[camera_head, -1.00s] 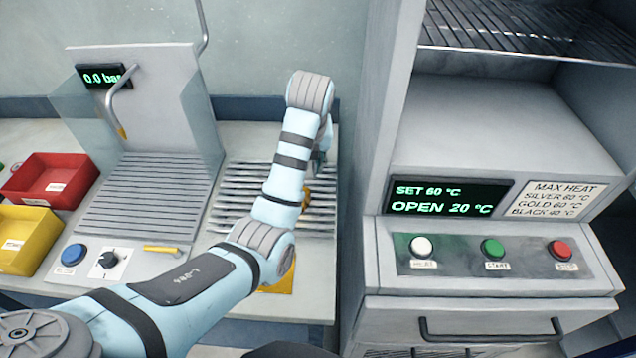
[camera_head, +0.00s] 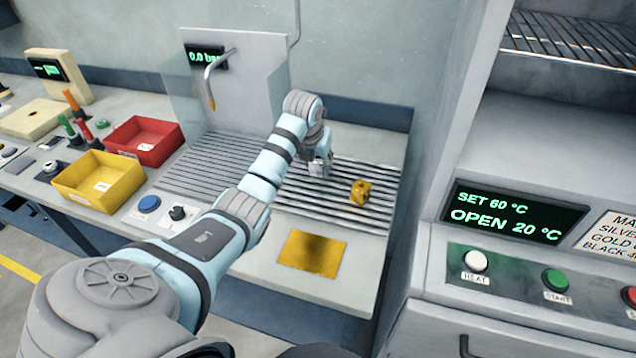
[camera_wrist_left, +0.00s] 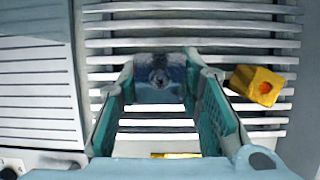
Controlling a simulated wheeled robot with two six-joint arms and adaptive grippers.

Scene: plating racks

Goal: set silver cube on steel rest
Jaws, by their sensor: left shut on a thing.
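The steel rest (camera_head: 290,203) is a rack of metal slats right of the spray station. My left gripper (camera_head: 320,168) is over its back part. In the left wrist view, my left gripper (camera_wrist_left: 160,90) is shut on the silver cube (camera_wrist_left: 160,76), a grey-blue block between the fingertips, with the slats beneath. I cannot tell whether the cube touches the slats. A gold cube (camera_head: 361,192) with a hole sits on the rest to the gripper's right; it also shows in the left wrist view (camera_wrist_left: 258,86). My right gripper is not in view.
A gold plate (camera_head: 312,254) lies in front of the rest. The spray station (camera_head: 240,85) with a clear screen stands to the left, with a red bin (camera_head: 145,140) and a yellow bin (camera_head: 98,182). The oven (camera_head: 530,225) stands close on the right.

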